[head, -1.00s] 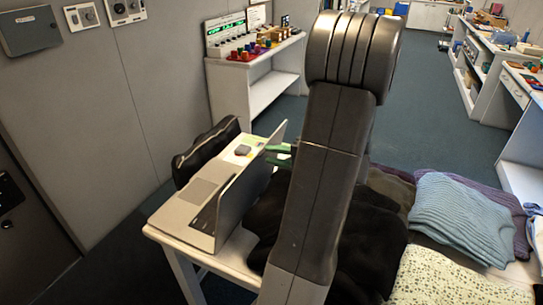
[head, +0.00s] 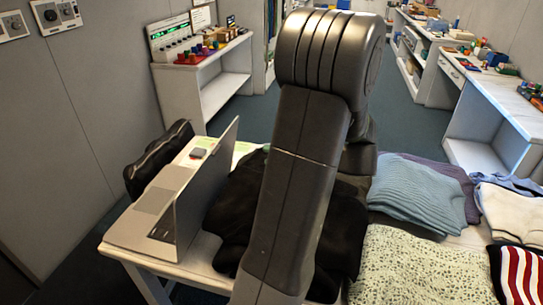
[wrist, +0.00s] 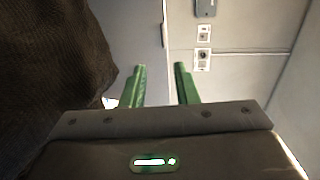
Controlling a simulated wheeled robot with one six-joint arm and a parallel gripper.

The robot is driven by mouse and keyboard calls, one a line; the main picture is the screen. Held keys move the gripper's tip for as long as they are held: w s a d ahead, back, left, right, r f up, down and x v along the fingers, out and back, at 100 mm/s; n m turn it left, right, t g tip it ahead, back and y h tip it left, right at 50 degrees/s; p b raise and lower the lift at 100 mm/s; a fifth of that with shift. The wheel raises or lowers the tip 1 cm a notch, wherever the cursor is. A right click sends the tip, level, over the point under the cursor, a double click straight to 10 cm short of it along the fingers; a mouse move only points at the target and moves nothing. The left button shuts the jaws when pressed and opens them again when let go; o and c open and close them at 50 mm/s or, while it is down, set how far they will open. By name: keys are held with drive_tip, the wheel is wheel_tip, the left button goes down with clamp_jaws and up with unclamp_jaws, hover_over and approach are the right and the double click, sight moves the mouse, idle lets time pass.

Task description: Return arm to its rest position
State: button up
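My gripper (wrist: 159,72) shows in the wrist view with two green fingers standing apart and nothing between them. It faces a grey wall with small wall plates. In the head view my dark arm stands up through the middle of the picture and hides part of the table; the gripper itself is hidden there.
A white table (head: 125,231) below carries an open laptop (head: 190,200), a black bag (head: 158,158), dark clothing (head: 233,205), a blue knit (head: 420,190) and a speckled cloth (head: 415,268). A shelf unit (head: 205,85) stands behind; floor beyond the table is clear.

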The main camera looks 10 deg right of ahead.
sight(214, 152)
drive_tip(key=shift+a, duration=0.1)
drive_tip(key=p+x, duration=0.2)
drive_tip(key=x, duration=1.1)
drive_tip(key=shift+w+a+r, duration=0.1)
drive_tip(key=shift+w+a, duration=0.15)
drive_tip(key=shift+a, duration=0.05)
drive_tip(key=shift+w+a+r+p, duration=0.15)
drive_tip(key=shift+a+p, duration=0.2)
drive_tip(key=shift+p, duration=0.1)
